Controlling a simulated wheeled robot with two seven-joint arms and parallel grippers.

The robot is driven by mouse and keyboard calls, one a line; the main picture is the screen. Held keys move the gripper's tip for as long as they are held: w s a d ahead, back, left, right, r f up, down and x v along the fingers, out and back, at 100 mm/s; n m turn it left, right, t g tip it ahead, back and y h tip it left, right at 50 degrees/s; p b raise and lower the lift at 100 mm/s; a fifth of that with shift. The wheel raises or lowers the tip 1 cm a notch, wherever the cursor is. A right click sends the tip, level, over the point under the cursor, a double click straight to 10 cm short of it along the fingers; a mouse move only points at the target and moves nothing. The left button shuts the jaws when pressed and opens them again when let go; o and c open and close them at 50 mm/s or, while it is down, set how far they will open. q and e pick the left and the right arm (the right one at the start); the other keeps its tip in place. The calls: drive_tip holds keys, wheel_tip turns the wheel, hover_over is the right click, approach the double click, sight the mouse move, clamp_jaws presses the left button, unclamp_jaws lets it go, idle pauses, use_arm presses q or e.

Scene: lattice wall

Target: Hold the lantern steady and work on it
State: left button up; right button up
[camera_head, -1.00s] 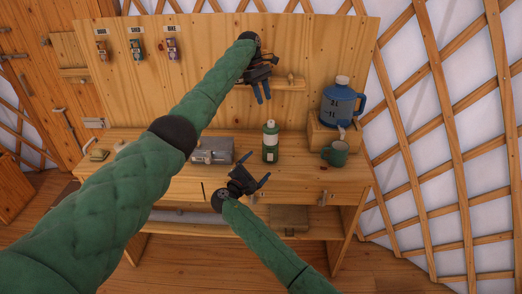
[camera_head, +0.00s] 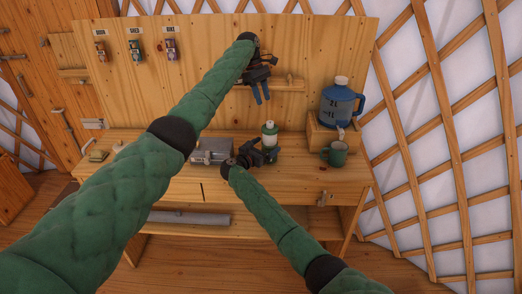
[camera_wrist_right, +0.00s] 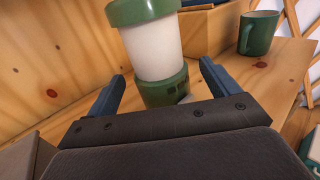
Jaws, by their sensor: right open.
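The lantern (camera_head: 269,133), a white cylinder with a green cap and green base, stands upright on the wooden bench. My right gripper (camera_head: 258,155) is in front of it, hiding its lower part in the head view. In the right wrist view the lantern (camera_wrist_right: 153,50) rises between the two blue fingers of my right gripper (camera_wrist_right: 162,76), which are open with gaps on both sides. My left gripper (camera_head: 262,93) is higher, in front of the small wall shelf, its two blue fingers apart and pointing down, with nothing seen between them.
A grey metal box (camera_head: 211,150) stands left of the lantern. A green mug (camera_head: 336,153) and a blue jug (camera_head: 339,103) on a wooden box stand to the right. Several small labelled items hang on the back board (camera_head: 215,50).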

drive_tip(key=shift+x, duration=2.35)
drive_tip(key=shift+c, duration=0.2)
drive_tip(key=c, duration=1)
